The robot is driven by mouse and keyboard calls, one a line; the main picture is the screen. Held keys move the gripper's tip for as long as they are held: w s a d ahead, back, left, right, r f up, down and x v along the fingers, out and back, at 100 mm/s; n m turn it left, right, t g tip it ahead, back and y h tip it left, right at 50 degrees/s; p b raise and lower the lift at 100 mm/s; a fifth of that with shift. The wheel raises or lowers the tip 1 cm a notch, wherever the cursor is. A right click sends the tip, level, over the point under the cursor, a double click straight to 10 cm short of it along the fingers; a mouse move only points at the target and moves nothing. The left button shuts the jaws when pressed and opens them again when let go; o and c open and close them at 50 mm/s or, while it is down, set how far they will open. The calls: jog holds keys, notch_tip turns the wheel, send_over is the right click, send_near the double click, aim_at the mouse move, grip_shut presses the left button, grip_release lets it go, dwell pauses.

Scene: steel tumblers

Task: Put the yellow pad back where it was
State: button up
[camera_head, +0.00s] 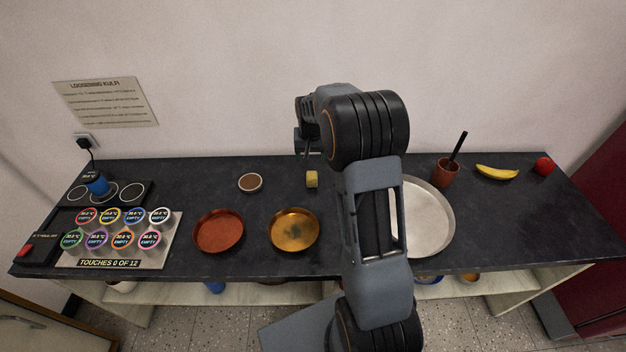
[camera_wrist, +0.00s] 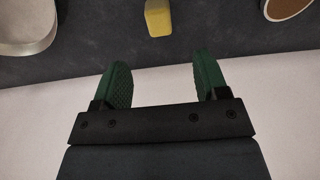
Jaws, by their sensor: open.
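The yellow pad (camera_head: 312,179) is a small yellow block standing on the dark counter, near the back and a little left of my arm. In the wrist view the yellow pad (camera_wrist: 158,18) is at the top middle, beyond the fingertips and apart from them. My gripper (camera_wrist: 162,84) is open, with its two green fingers spread and nothing between them. In the head view my gripper (camera_head: 306,150) is at the end of my arm, just above and behind the pad, and my arm hides part of it.
A brown-filled dish (camera_head: 250,183), a red pan (camera_head: 219,232) and a brass pan (camera_head: 294,230) lie left of my arm. A large steel tray (camera_head: 432,222) lies right. A brown cup (camera_head: 446,173), banana (camera_head: 497,172) and red ball (camera_head: 544,166) stand farther right. Labelled tumblers fill a board (camera_head: 165,262).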

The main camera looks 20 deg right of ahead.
jog(key=s+a+r+n+t, duration=0.1)
jog(key=s+a+r, duration=0.2)
jog(key=s, duration=0.5)
jog(key=s+a+r+n+t, duration=0.1)
jog(key=s+a+r, duration=0.3)
jog(key=s, duration=0.4)
jog(key=s+a+r+n, duration=0.2)
jog(key=s+a+r, duration=0.1)
jog(key=s, duration=0.6)
jog(key=shift+a+r+t+y, duration=0.15)
jog(key=shift+r+t+y, duration=0.2)
jog(key=shift+r, duration=0.25)
